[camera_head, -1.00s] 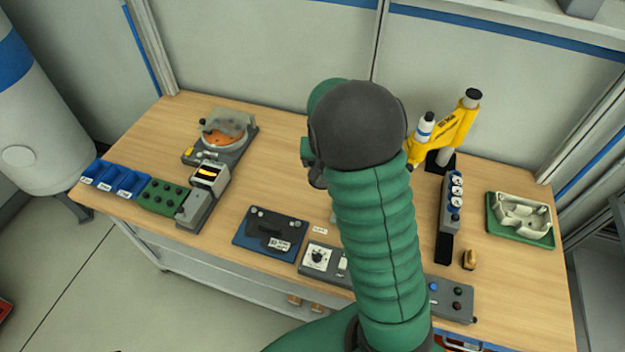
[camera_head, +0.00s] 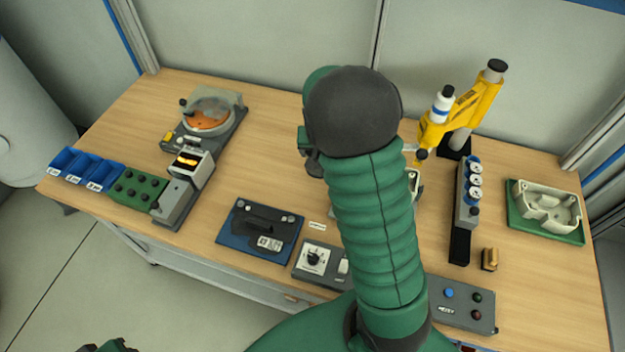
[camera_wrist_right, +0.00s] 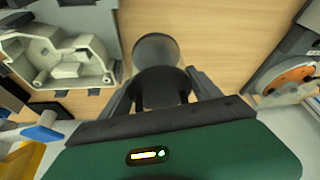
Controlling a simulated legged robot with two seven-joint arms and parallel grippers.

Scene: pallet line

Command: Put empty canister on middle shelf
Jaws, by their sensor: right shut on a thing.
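My right arm, in green ribbed cover, rises across the middle of the head view and hides its own gripper. In the right wrist view, my right gripper (camera_wrist_right: 168,88) is shut on a grey cylindrical canister (camera_wrist_right: 157,52), held above the wooden table. Its near end is dark, and I cannot tell whether it is empty. No middle shelf can be made out. My left gripper is not clearly in view; only a dark green part shows at the bottom left of the head view.
On the wooden table (camera_head: 275,130) are a yellow tool on a stand (camera_head: 462,112), a rack with white-topped cylinders (camera_head: 466,205), a cream casting on a green tray (camera_head: 545,208), a device with an orange disc (camera_head: 207,118) and blue bins (camera_head: 85,168). The table's back middle is fairly clear.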

